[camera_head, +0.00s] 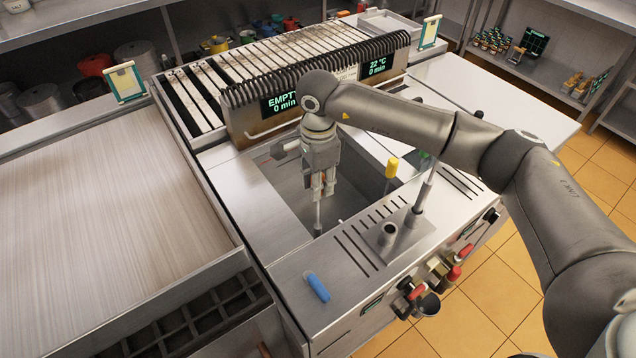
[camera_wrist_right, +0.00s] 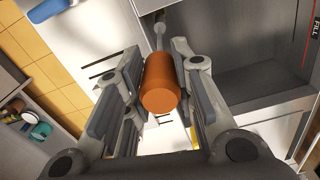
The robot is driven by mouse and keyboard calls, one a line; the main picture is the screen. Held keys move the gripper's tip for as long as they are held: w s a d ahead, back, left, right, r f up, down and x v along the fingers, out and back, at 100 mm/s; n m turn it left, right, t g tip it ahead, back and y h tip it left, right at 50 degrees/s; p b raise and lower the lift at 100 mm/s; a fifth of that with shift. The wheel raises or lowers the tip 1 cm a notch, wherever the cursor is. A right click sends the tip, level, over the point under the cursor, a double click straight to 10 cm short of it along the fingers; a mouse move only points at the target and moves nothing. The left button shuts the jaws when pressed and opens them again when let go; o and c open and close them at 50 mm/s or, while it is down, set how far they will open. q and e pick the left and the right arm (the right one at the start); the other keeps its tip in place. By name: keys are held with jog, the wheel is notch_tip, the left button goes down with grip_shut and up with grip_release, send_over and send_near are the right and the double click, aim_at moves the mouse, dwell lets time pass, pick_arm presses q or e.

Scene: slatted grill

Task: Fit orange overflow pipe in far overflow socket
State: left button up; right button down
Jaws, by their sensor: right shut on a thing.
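My right gripper (camera_head: 318,192) is shut on the orange overflow pipe, gripping it by its thick orange end (camera_wrist_right: 162,85). The pipe's thin grey tube (camera_head: 317,217) hangs roughly upright below the fingers over the open sink basin (camera_head: 284,188). In the right wrist view the orange end sits between both fingers (camera_wrist_right: 160,88), and the grey tube runs away beyond it. I cannot make out the far overflow socket; the basin floor is partly hidden by the gripper and arm. My left gripper is not in view.
A yellow-topped pipe (camera_head: 391,168) stands to the right of the gripper. A blue-handled piece (camera_head: 317,288) lies on the front deck. A short tube (camera_head: 387,233) and a tall post (camera_head: 423,193) rise from the slotted deck. The slatted grill (camera_head: 285,60) stands behind the basin.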

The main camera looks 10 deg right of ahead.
jog(key=b, duration=0.4)
send_over(318, 226)
jog(key=f, duration=0.4)
jog(key=shift+w+f, duration=0.2)
jog(key=shift+f, duration=0.05)
notch_tip(318, 226, down, 2)
jog(key=shift+f+b, duration=0.15)
jog(key=shift+b, duration=0.85)
jog(key=shift+b, duration=0.35)
jog(key=shift+b, duration=0.65)
jog(key=shift+f+b, duration=1.6)
jog(key=shift+b, duration=0.1)
jog(key=c, duration=1.1)
grip_release()
jog(key=shift+c, duration=0.2)
